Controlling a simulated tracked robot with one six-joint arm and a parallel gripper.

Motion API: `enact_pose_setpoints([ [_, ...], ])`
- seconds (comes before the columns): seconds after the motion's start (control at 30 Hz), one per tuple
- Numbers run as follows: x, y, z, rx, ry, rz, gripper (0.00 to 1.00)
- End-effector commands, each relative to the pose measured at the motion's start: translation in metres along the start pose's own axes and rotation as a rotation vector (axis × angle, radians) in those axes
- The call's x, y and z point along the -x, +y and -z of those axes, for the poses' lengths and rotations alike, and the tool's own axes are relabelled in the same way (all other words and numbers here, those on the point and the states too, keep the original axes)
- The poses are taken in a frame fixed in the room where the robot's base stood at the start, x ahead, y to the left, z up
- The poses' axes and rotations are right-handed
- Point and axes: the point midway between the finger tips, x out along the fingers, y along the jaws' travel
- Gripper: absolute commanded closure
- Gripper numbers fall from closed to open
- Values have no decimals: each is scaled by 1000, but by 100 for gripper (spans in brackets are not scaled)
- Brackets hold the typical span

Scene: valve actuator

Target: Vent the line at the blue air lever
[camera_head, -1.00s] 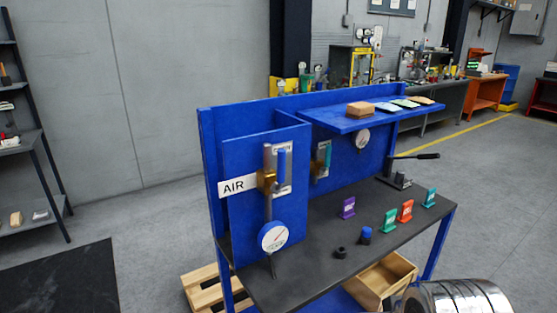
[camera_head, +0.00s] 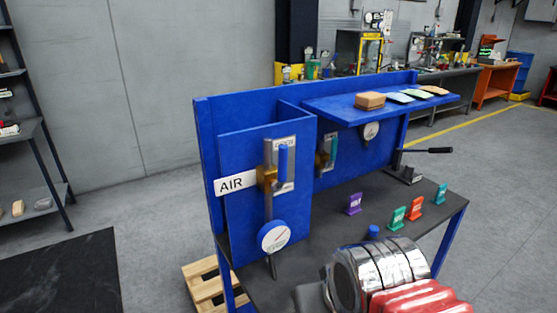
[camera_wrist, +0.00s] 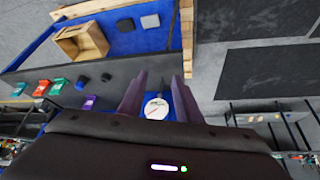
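The blue air lever (camera_head: 283,165) stands upright beside a vertical pipe with a brass valve body (camera_head: 266,178), on the blue panel right of the white AIR label (camera_head: 229,184). A round white gauge (camera_head: 273,236) sits below it on the same pipe. In the wrist view, my gripper (camera_wrist: 157,92) has its two purple fingers apart with nothing held between them. The gauge (camera_wrist: 157,107) shows beyond and between the fingers. The lever cannot be made out in the wrist view. My arm covers the bottom right of the head view, and the gripper cannot be made out there.
A second valve with a teal lever (camera_head: 331,151) is behind the panel. A shelf (camera_head: 335,112) holds a brown block (camera_head: 370,100). Purple (camera_head: 353,204), green (camera_head: 397,217), orange (camera_head: 416,208) and teal tags (camera_head: 440,193) stand on the bench. A wooden crate (camera_wrist: 81,43) shows in the wrist view.

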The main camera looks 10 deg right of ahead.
Motion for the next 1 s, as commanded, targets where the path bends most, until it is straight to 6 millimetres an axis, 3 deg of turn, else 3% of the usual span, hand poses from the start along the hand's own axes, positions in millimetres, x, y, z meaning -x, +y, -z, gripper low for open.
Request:
enact_pose_setpoints([
  [0.27,1,0,2,-1,0,0,65],
  [0.43,12,-3,21,-14,-7,-3,65],
  [0.57,28,-6,52,-40,-18,-12,65],
  [1.0,90,-7,184,-187,-61,-71,65],
])
